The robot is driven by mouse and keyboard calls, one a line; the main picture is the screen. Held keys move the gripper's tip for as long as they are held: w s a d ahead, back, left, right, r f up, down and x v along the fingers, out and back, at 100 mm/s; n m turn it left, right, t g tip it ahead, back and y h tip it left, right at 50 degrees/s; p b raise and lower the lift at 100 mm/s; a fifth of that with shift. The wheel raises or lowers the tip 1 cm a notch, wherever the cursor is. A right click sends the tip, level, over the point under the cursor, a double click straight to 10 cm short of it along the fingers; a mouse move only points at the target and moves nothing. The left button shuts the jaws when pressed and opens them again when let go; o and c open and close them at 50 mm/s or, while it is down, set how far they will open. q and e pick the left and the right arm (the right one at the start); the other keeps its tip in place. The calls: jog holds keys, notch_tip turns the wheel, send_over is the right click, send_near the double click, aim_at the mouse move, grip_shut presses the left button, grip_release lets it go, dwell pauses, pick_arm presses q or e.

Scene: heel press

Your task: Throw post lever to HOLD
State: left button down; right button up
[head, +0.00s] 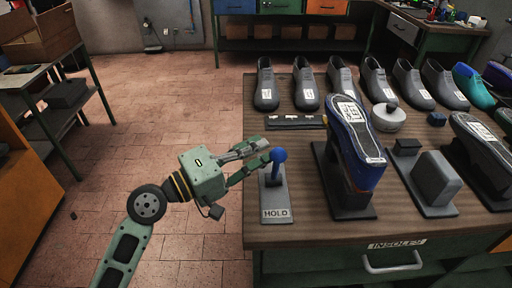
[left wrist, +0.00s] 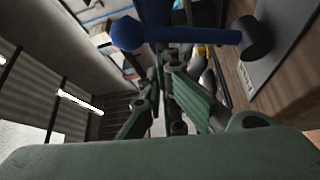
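The post lever, a blue ball knob (head: 279,155) on a short blue rod, stands roughly upright on a grey base plate (head: 275,198) at the table's left front edge. The plate's near end carries a HOLD label (head: 276,213). My left gripper (head: 267,150) comes in from the left, with its fingertips right beside the knob. Its fingers draw together at the tips and look shut with nothing between them. In the left wrist view the knob (left wrist: 127,34) and rod (left wrist: 195,36) cross just past the fingertips (left wrist: 165,65). Whether they touch is unclear. My right gripper is not in view.
A blue shoe (head: 352,140) stands on a dark stand just right of the lever. A dark strip (head: 296,122) lies behind it. Several grey shoes line the table's (head: 345,236) back. A grey block (head: 436,178) stands farther right. The floor left of the table is open.

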pick_arm(q)
jog(key=shift+s+f, duration=0.1)
jog(key=shift+s, duration=0.85)
jog(key=shift+s+f, duration=0.1)
